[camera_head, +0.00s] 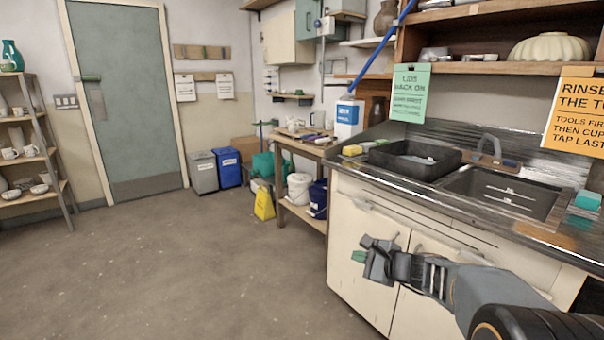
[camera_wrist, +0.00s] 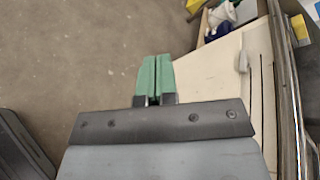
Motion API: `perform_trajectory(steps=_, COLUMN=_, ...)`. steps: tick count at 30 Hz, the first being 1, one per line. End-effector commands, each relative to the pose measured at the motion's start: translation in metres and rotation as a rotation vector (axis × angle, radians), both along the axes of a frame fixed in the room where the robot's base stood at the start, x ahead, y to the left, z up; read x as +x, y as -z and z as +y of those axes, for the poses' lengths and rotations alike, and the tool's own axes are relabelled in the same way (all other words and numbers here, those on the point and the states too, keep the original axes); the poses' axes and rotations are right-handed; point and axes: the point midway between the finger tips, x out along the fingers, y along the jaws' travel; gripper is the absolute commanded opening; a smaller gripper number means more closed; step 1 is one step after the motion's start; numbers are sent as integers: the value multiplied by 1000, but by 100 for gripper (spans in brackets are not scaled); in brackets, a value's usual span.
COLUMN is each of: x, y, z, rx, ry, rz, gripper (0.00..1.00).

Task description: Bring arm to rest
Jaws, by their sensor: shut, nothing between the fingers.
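My gripper (camera_head: 360,257) is in front of the cream cabinet doors below the sink counter in the head view, with my arm reaching in from the lower right. In the wrist view my gripper (camera_wrist: 155,62) shows its two green fingertips pressed side by side. It is shut and holds nothing. Below the fingertips is floor, with the cabinet front close on the right. I cannot tell the exact gap to the cabinet.
The sink counter (camera_head: 385,167) with a black tub (camera_head: 415,158) stands on the right. A wooden table (camera_head: 305,147) with buckets below is beyond it. The floor (camera_head: 170,270) at left is clear.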

Motion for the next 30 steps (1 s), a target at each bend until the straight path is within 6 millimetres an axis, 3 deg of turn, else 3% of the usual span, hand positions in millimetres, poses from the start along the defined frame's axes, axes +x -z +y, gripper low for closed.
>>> perform_trajectory(steps=1, x=-25, y=-38, z=18, rx=-124, ry=-110, rz=-12, gripper=0)
perform_trajectory(steps=6, x=-107, y=-78, z=45, rx=-561, ry=-473, rz=-50, gripper=0)
perform_trajectory(steps=9, x=-149, y=-97, z=44, rx=-805, ry=-666, rz=-76, gripper=0)
perform_trajectory(steps=13, x=-190, y=-118, z=30, rx=-1082, ry=-873, rz=-103, gripper=0)
perform_trajectory(steps=21, x=-230, y=-147, z=-2, rx=-1446, ry=-1121, rz=-131, gripper=0)
perform_trajectory(steps=30, x=-237, y=-150, z=-11, rx=-1533, ry=-1178, rz=-134, gripper=0)
